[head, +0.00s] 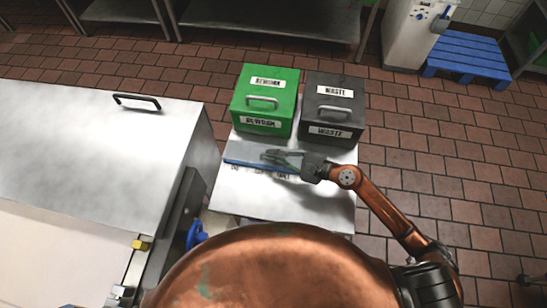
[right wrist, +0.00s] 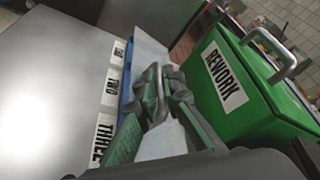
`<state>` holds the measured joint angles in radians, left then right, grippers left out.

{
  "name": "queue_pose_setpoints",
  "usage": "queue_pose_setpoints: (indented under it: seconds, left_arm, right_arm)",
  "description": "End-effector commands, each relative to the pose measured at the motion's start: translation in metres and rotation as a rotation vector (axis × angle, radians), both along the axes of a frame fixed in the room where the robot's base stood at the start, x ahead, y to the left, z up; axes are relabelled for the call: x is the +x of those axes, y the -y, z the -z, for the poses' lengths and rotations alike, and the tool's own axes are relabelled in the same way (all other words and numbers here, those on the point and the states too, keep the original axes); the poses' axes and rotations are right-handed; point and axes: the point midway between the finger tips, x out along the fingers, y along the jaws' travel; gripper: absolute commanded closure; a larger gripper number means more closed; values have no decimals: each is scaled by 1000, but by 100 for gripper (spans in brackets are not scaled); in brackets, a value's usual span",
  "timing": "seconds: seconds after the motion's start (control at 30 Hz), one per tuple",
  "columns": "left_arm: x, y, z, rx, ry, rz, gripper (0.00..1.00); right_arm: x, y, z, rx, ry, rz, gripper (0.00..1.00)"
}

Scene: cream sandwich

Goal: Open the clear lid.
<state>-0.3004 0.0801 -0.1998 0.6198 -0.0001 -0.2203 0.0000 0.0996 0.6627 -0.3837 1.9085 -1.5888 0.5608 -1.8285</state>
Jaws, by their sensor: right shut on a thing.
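A large pale grey cover (head: 90,135) with a black-and-metal handle (head: 137,102) lies shut at the left in the head view. It looks opaque, so I cannot tell whether it is the clear lid. My right gripper (head: 280,157) is over the steel table, well to the right of that handle. My left gripper is out of view.
A green REWORK box (head: 265,98) and a dark WASTE box (head: 333,106), both with lid handles, stand at the back of the steel table (head: 290,203). Labels ONE, TWO and THREE (right wrist: 103,140) lie beside the gripper. A blue pallet (head: 468,55) is far right.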

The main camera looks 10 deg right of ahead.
Motion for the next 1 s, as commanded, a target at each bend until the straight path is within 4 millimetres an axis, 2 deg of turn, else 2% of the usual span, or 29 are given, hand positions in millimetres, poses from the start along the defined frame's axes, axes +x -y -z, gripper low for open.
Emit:
queue_pose_setpoints:
  seconds: [0.03, 0.2, 0.5, 1.0]
  left_arm:
    - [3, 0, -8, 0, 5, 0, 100]
    - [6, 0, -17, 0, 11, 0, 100]
    - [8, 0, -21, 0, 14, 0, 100]
    - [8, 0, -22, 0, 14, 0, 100]
  right_arm:
    - [3, 1, -9, 7, -27, 0, 100]
    - [11, 4, -16, 48, -151, 1, 100]
    - [22, 7, -23, 109, -332, 2, 100]
    - [29, 9, -26, 140, -427, 1, 100]
